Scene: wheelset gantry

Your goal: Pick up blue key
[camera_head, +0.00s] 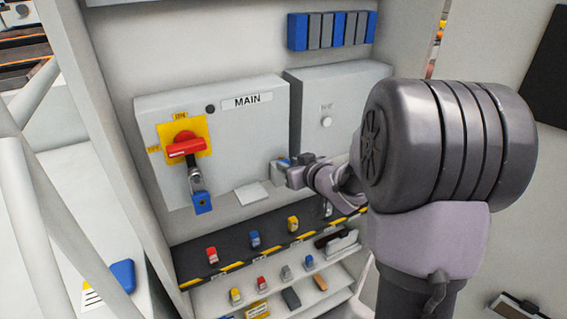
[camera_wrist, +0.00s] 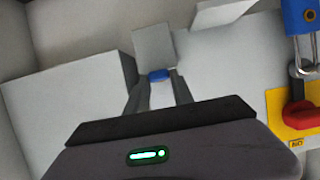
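The blue key (camera_wrist: 159,76) shows as a small blue piece between my fingertips in the wrist view. My gripper (camera_wrist: 157,82) has a finger on each side of it, close to its edges. I cannot tell whether the fingers press on it. In the head view my gripper (camera_head: 284,165) is at the lower right of the MAIN box, with a bit of blue at its tip. A pale grey plate (camera_wrist: 153,45) lies just beyond the blue piece; whether they are joined is unclear.
The MAIN box (camera_head: 235,130) carries a red switch (camera_head: 184,146) and a hanging blue padlock (camera_head: 202,202). A grey box (camera_head: 350,90) stands to its right. Below, shelves hold several small padlocks, one blue (camera_head: 254,239). A white plate (camera_head: 250,193) is left of my gripper.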

